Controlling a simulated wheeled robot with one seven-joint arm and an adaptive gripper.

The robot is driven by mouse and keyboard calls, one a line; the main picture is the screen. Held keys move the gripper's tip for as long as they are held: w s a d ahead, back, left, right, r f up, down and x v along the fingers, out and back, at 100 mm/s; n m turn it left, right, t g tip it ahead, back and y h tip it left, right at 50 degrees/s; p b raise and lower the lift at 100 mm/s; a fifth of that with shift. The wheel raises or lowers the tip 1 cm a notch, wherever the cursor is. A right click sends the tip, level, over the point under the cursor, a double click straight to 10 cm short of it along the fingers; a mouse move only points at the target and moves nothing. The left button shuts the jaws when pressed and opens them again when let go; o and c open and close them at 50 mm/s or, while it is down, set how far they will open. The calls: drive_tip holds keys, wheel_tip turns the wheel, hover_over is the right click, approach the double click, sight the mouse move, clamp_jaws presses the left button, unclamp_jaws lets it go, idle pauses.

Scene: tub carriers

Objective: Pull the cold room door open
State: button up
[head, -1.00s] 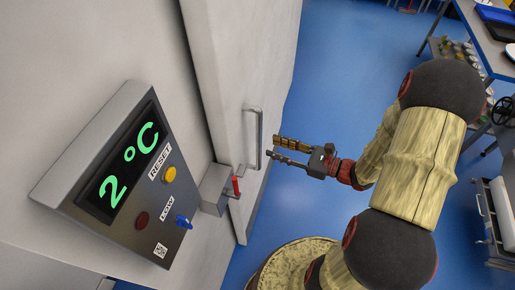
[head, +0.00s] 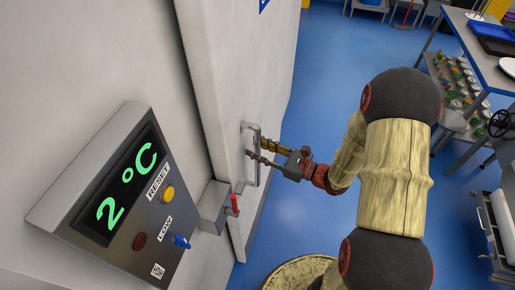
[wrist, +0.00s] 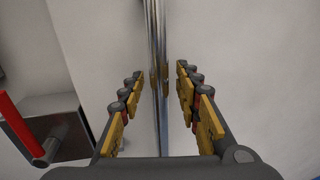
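The cold room door (head: 235,75) is a thick pale slab at the upper middle of the head view; it looks shut. Its upright metal bar handle (head: 256,176) stands out from the door face. My gripper (head: 255,146) is at the handle, one finger on each side of the bar. In the wrist view the handle (wrist: 156,35) runs between the two yellow-padded fingers of my gripper (wrist: 160,77). The fingers are apart, with gaps on both sides of the bar. Whether either pad touches it is hard to tell.
A grey latch box (head: 212,206) with a red lever (head: 235,204) sits at the door edge below the handle. A control panel (head: 125,195) reading 2 °C is at left. A table with shelves (head: 487,45) and a cart (head: 500,235) stand right. Blue floor (head: 325,75) is clear beside the door.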

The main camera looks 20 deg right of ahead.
drive_tip(key=c, duration=0.3)
clamp_jaws()
idle(0.7)
